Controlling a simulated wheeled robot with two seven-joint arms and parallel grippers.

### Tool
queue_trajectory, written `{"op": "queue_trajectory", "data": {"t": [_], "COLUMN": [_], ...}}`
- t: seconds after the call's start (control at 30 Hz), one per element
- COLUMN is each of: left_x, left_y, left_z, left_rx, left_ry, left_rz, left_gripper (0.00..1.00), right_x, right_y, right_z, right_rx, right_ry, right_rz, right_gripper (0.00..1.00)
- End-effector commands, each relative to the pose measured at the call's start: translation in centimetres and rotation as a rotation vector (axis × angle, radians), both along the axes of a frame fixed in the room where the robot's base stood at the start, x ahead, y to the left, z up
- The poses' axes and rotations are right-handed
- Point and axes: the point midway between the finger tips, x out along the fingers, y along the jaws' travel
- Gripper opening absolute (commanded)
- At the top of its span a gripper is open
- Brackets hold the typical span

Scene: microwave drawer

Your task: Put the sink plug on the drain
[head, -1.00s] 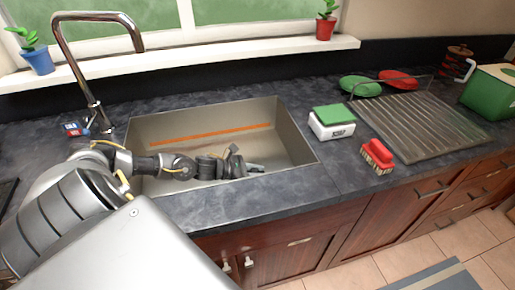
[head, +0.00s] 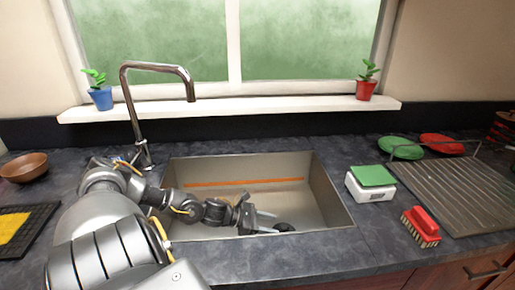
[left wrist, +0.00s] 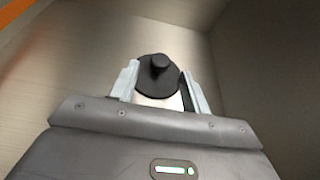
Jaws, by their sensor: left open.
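The black round sink plug with a knob on top (left wrist: 159,66) lies in the sink basin, between and just beyond my left fingertips in the left wrist view. In the head view the plug (head: 284,227) is a small dark shape near the front wall of the sink (head: 325,190). My left gripper (head: 272,222) is down inside the basin, open, with a finger on each side of the plug; it also shows in the left wrist view (left wrist: 158,73). A pale patch shows below the plug there; I cannot tell whether it is the drain. My right gripper is out of view.
The tap (head: 135,110) rises behind the sink at left. A white box with a green sponge (head: 372,184), a red brush (head: 421,227) and a drying rack (head: 465,195) are on the right. A brown bowl (head: 24,167) stands at far left. Basin walls surround my gripper.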

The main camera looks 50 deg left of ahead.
Motion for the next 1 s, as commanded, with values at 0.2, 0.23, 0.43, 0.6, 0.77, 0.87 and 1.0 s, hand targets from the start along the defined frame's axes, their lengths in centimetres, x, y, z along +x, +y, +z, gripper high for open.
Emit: {"op": "queue_trajectory", "data": {"t": [0.2,0.23,0.43,0.6,0.77,0.87,1.0], "left_x": [-2.9,-3.2,-3.9,-3.9,-3.9,-3.9,-3.9], "left_y": [2.0,2.1,2.7,2.7,2.7,2.7,2.7], "left_z": [1.3,1.4,2.0,2.0,2.0,2.0,2.0], "left_rx": [0.003,0.002,-0.001,-0.001,-0.001,-0.001,-0.001], "left_ry": [0.005,0.005,0.001,0.001,0.001,0.001,0.001], "left_rz": [-0.001,-0.001,-0.001,-0.001,-0.001,-0.001,-0.001], "left_gripper": [0.47,0.47,0.47,0.47,0.47,0.47,0.47], "right_x": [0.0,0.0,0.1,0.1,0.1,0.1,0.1], "right_y": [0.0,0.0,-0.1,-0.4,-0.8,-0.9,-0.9], "right_z": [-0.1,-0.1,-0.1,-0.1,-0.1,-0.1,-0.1], "right_rx": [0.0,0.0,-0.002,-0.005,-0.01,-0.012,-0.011], "right_ry": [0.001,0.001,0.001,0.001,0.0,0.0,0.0], "right_rz": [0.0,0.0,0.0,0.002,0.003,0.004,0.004], "right_gripper": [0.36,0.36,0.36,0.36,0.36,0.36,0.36]}}
